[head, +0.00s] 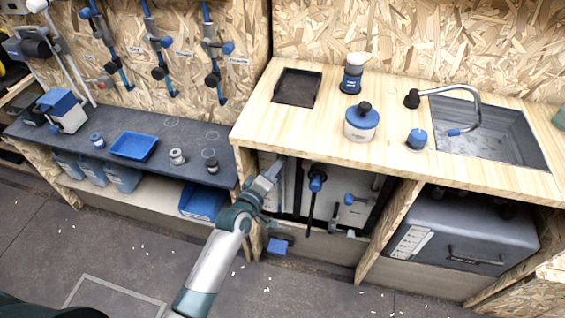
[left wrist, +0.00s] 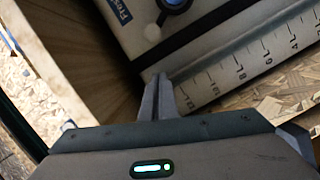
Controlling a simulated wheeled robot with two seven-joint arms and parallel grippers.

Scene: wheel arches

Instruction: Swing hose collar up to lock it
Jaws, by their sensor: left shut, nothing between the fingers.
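A tank (head: 346,208) with a white front stands in the open bay under the wooden counter. A blue collar (head: 317,178) sits near its top, with a dark hose (head: 310,213) hanging below. A second blue fitting (head: 348,199) is to its right. My left gripper (head: 279,164) is shut and empty at the left side of the bay, apart from the collar. In the left wrist view the fingertips (left wrist: 159,82) meet beside the tank's scale strip (left wrist: 240,62). A dark fitting with blue (left wrist: 174,6) shows at that view's top edge, partly cut off. My right gripper is not in view.
The counter (head: 285,125) overhangs the bay, and a wooden divider (head: 388,232) bounds it on the right. A grey case (head: 460,232) fills the neighbouring bay. A dark bench (head: 75,140) with a blue tray (head: 134,146) stands left. The floor in front is mostly clear.

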